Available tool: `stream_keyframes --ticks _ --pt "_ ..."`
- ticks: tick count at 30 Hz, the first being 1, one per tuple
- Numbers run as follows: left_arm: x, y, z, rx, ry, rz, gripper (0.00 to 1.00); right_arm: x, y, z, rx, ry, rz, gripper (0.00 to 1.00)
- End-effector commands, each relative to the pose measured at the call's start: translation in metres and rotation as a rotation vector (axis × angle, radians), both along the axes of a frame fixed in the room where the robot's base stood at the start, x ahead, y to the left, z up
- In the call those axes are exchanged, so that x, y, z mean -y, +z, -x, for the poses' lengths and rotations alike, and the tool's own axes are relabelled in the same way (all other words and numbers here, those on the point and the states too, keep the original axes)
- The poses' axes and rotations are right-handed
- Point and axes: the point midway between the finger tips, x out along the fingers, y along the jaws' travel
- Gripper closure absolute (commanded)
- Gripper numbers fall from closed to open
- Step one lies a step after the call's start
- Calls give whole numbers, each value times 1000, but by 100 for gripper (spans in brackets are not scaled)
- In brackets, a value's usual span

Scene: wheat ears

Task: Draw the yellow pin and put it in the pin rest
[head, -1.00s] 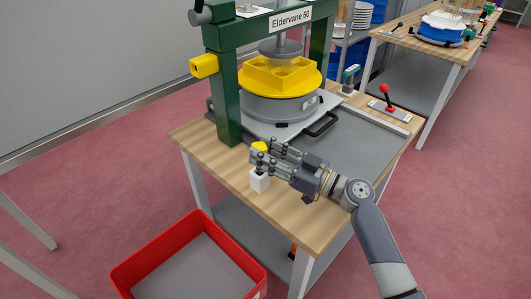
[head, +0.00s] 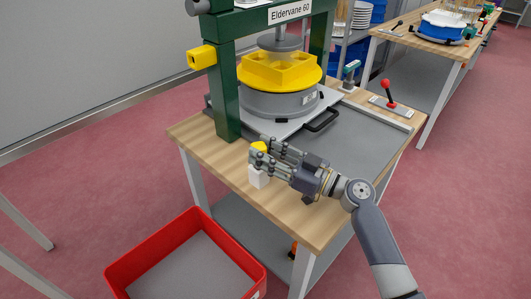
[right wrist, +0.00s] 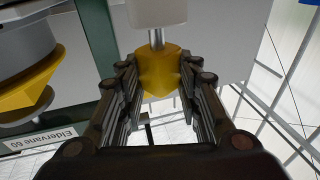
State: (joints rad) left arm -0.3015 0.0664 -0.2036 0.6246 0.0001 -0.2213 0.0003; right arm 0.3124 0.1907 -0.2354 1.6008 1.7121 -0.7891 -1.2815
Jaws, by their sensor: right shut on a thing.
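The yellow pin has a faceted yellow head (right wrist: 160,72) and a thin metal shaft. My right gripper (right wrist: 158,82) is shut on the head, with fingers on both sides. In the head view the yellow head (head: 259,147) shows just above the fingers of my right gripper (head: 262,160). The pin rest, a small white block (head: 258,179), stands on the wooden table below the fingers; it also shows in the right wrist view (right wrist: 155,12). The shaft runs from the head to the block; I cannot tell how deep its tip sits. My left gripper is out of view.
A green press frame (head: 225,95) stands behind, with a yellow block (head: 202,57) with a dark opening on its left post. A yellow mould (head: 278,70) sits under the press. A red bin (head: 125,270) is at lower left. The table's front edge is close to the rest.

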Motion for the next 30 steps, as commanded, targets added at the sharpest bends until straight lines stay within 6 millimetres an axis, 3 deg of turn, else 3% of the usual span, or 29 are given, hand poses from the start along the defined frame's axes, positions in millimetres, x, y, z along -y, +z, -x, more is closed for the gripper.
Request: stream_keyframes --ticks 11,30 --pt "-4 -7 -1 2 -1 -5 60 0 -5 0 0 0 1 100" --pt "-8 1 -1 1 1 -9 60 0 21 0 2 0 1 100"
